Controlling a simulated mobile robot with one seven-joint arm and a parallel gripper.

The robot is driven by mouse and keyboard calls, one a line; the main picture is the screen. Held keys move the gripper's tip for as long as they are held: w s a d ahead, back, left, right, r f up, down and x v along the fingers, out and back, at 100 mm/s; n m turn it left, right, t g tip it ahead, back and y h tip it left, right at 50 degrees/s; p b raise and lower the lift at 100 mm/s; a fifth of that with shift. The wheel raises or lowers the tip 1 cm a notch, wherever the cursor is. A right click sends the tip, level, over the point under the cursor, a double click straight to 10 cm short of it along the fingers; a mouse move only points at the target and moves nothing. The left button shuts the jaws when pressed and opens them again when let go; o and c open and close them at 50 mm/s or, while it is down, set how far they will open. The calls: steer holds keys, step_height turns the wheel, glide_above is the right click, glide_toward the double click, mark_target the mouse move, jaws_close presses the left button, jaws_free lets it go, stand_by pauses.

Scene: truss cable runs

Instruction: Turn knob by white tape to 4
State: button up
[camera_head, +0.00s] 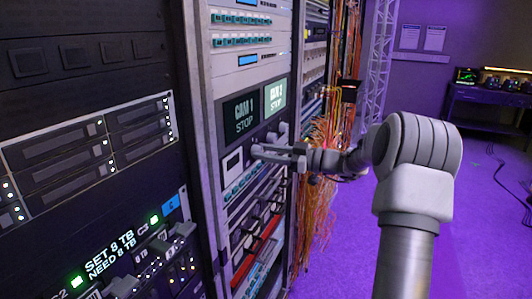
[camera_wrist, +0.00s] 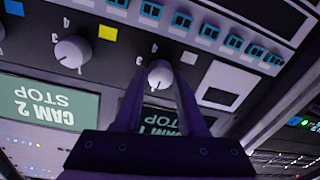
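In the wrist view, which looks upside down, a round pale grey knob (camera_wrist: 160,76) sits between my fingertips. A white tape square (camera_wrist: 189,57) is stuck on the panel beside it. Numbers 3 and 4 are printed around this knob; its pointer is too small to read surely. My gripper (camera_wrist: 158,80) has one finger on each side of the knob; whether they touch it I cannot tell. In the head view my gripper (camera_head: 275,142) reaches the rack panel just below the screens and hides the knob. A screen reading CAM 1 STOP (camera_head: 239,117) is above it.
A second knob (camera_wrist: 72,52) with yellow tape (camera_wrist: 107,34) sits beside it, near a CAM 2 STOP screen (camera_wrist: 48,105). Rows of teal buttons (camera_wrist: 182,20) run along the panel. Orange cables (camera_head: 323,150) hang right of the rack. The purple floor (camera_head: 485,240) at right is mostly clear.

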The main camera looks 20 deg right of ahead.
jaws_close()
